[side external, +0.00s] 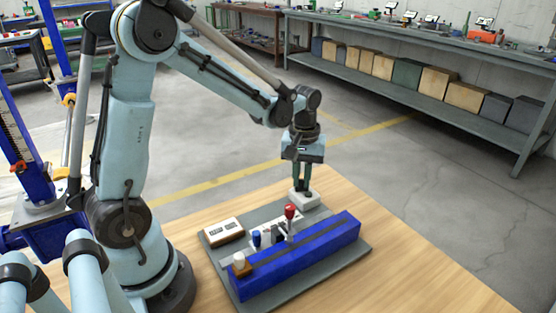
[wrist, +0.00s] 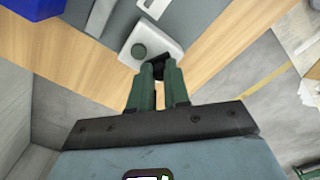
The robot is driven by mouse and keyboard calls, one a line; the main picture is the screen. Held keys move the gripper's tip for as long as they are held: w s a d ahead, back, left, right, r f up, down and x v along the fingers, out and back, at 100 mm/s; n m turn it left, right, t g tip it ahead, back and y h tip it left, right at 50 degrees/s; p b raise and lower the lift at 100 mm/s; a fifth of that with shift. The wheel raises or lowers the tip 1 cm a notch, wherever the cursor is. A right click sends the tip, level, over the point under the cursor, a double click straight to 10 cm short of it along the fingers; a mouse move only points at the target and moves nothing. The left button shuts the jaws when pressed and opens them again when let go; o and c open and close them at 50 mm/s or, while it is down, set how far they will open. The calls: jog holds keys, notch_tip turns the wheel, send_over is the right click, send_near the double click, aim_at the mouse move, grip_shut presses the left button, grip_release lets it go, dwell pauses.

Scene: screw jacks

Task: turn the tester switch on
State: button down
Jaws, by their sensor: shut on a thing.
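The tester is most likely the small white box (side external: 305,198) at the back right of the grey board (side external: 353,254). In the wrist view the white box (wrist: 170,22) shows a round dark green spot on its top and a dark piece at its edge. My gripper (side external: 301,190) points straight down at this box. In the wrist view my gripper (wrist: 158,66) has its green fingers close together on the small dark piece (wrist: 157,60), which looks like the switch. The fingers hide most of that piece, so its position cannot be told.
A long blue block (side external: 300,262) lies along the board's front, with a red-topped knob (side external: 290,211) beside it. A white panel (side external: 224,230) lies at the board's left. Small blue and tan parts stand between them. The wooden table (side external: 430,285) is clear at the right.

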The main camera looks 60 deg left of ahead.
aim_at(302, 180)
jog(key=m, duration=0.6)
jog(key=shift+m, duration=0.3)
jog(key=m, duration=0.6)
dwell(0.4)
jog(key=c, duration=1.1)
grip_release()
notch_tip(302, 180, up, 12)
